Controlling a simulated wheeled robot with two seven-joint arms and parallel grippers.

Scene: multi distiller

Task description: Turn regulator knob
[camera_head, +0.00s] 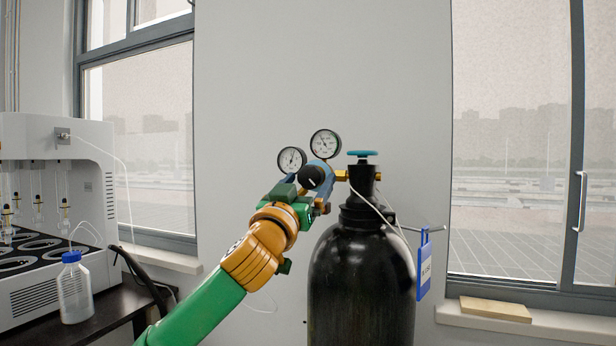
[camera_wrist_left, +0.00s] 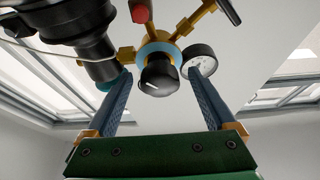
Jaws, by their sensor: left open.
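The black regulator knob (camera_head: 312,177) sits at the front of the regulator, beside the top of the black gas cylinder (camera_head: 361,280). Two round gauges, the left gauge (camera_head: 291,160) and the upper gauge (camera_head: 325,144), stand above it. My left gripper (camera_head: 318,186) is at the regulator. In the left wrist view its two blue fingers (camera_wrist_left: 159,98) are open, with the knob (camera_wrist_left: 158,78) between and just beyond their tips. I cannot tell whether a finger touches it. One gauge (camera_wrist_left: 199,60) is close to the right finger there. My right gripper is not in view.
A teal valve wheel (camera_head: 362,154) tops the cylinder. A blue tag (camera_head: 424,264) hangs at its right. A white distiller (camera_head: 62,200) and a plastic bottle (camera_head: 75,290) stand on a dark table at left. A windowsill with a tan block (camera_head: 495,309) is at right.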

